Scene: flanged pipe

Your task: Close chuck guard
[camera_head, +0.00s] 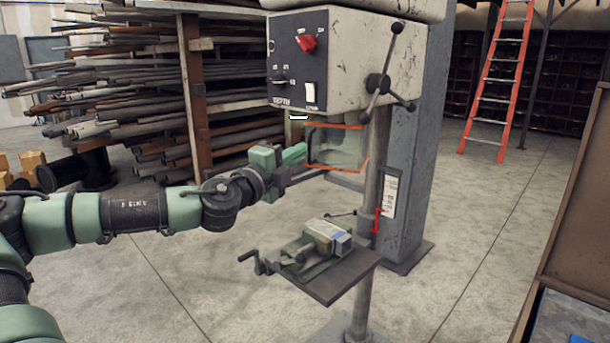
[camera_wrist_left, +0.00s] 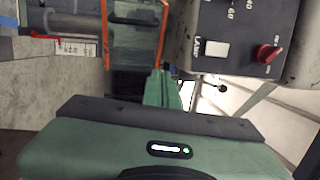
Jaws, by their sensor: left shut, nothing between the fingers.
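The chuck guard (camera_head: 340,148) is a clear panel with orange edges. It hangs under the head of a drill press (camera_head: 345,60), beside the column. In the left wrist view the guard (camera_wrist_left: 133,42) fills the upper middle, its orange edges upright in the picture. My left gripper (camera_head: 303,154) is shut and empty, its green fingertips at the guard's left edge. In the left wrist view the fingertips (camera_wrist_left: 162,80) are by the guard's lower right corner; I cannot tell whether they touch it. The chuck behind the guard is not clear. My right gripper is not in view.
A vise (camera_head: 325,238) holding a block sits on the drill press table (camera_head: 345,278) below the guard. A three-armed feed handle (camera_head: 378,84) sticks out at the head's right side. Pipe racks (camera_head: 120,90) stand behind. Open floor lies left of the press.

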